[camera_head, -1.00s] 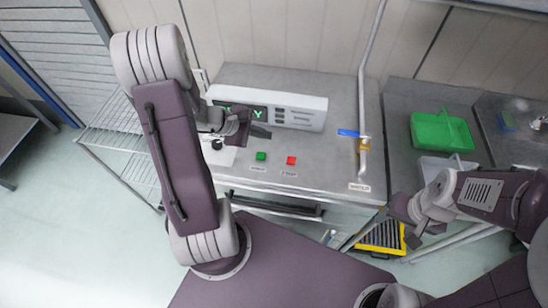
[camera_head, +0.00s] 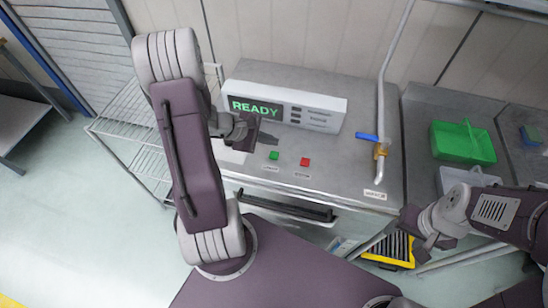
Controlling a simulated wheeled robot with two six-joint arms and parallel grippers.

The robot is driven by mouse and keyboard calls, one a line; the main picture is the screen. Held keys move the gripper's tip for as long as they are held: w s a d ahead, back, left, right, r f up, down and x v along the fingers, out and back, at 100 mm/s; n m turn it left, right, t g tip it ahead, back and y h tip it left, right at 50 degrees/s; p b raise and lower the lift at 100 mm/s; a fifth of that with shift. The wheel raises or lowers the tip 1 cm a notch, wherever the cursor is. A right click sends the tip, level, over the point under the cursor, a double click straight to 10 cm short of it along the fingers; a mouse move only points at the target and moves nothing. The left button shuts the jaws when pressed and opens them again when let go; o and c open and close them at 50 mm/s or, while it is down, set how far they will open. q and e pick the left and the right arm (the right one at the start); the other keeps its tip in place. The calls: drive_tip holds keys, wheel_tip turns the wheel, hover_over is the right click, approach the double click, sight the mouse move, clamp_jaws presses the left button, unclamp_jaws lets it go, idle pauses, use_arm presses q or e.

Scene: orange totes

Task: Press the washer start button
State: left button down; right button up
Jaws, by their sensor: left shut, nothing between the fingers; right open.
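The washer's control box (camera_head: 327,107) stands at the back of the grey metal counter, and its display (camera_head: 255,109) reads READY in green. A green button (camera_head: 274,155) and a red button (camera_head: 305,161) sit on the counter top in front of it, each with a small label too small to read. My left gripper (camera_head: 268,139) is shut and empty, just behind and slightly left of the green button; I cannot tell its height or whether it touches anything. My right gripper (camera_head: 428,246) is open and empty, low at the right, away from the buttons.
A vertical pipe with a blue-handled valve (camera_head: 367,137) rises at the counter's right. A green bin (camera_head: 463,142) stands further right. A yellow-edged black item (camera_head: 392,248) lies below near my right gripper. A wire rack (camera_head: 130,135) stands at the left.

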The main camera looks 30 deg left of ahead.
sight(271, 155)
use_arm(q)
wheel_tip(271, 155, down, 4)
drive_tip(key=b, duration=0.3)
drive_tip(key=shift+f, duration=0.2)
drive_tip(key=shift+r, duration=0.1)
idle(1.5)
drive_tip(key=shift+f+b, duration=0.4)
drive_tip(key=shift+b, duration=0.25)
drive_tip(key=shift+f+b, duration=0.5)
drive_tip(key=shift+b, duration=0.1)
idle(0.4)
drive_tip(key=shift+r, duration=0.1)
drive_tip(key=shift+r+p, duration=0.6)
drive_tip(key=shift+r, duration=0.2)
